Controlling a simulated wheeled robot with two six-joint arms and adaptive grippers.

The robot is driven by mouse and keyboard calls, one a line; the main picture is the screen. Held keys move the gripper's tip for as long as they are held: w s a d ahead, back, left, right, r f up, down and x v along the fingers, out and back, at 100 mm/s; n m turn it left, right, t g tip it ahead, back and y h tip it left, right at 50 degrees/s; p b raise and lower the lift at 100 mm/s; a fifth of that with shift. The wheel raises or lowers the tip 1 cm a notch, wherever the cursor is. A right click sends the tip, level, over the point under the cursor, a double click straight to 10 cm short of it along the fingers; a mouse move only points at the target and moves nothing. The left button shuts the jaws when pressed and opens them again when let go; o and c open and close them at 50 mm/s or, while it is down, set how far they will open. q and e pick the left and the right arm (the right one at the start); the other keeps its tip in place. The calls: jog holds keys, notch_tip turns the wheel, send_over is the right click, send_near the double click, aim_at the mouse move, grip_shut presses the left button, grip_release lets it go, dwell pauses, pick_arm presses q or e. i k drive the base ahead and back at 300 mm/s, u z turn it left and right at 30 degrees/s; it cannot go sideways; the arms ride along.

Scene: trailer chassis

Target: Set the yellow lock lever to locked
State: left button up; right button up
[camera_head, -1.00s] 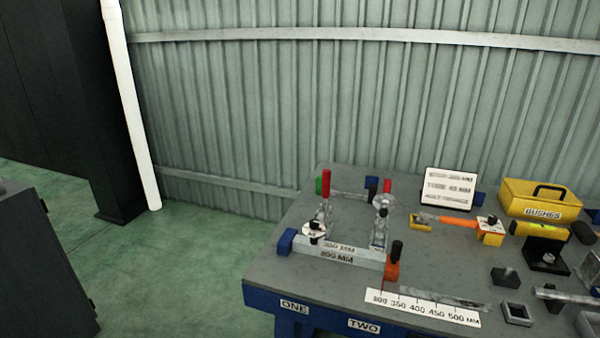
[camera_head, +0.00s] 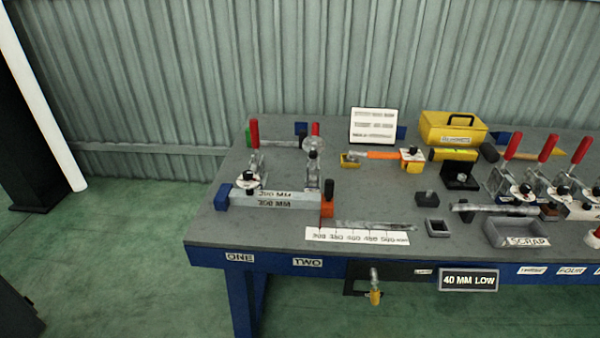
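A small lever-like part with a yellow end (camera_head: 375,297) hangs below the front edge of the workbench (camera_head: 215,232), beside a dark bracket. It may be the yellow lock lever, but it is too small to tell for sure or to read its setting. A sign reading "40 MM LOW" (camera_head: 468,281) is mounted on the bench front to its right. Neither of my grippers shows in the head view.
Red-handled clamps (camera_head: 254,134) hold a bar marked 200 MM at the bench's left. A yellow BUSHES box (camera_head: 453,128) stands at the back, a SCRAP tray (camera_head: 516,232) at right. Open green floor (camera_head: 120,250) lies left of the bench.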

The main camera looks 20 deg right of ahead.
aim_at(374, 299)
jog(key=z, duration=0.2)
jog(key=k, duration=0.1)
jog(key=z, duration=1.2)
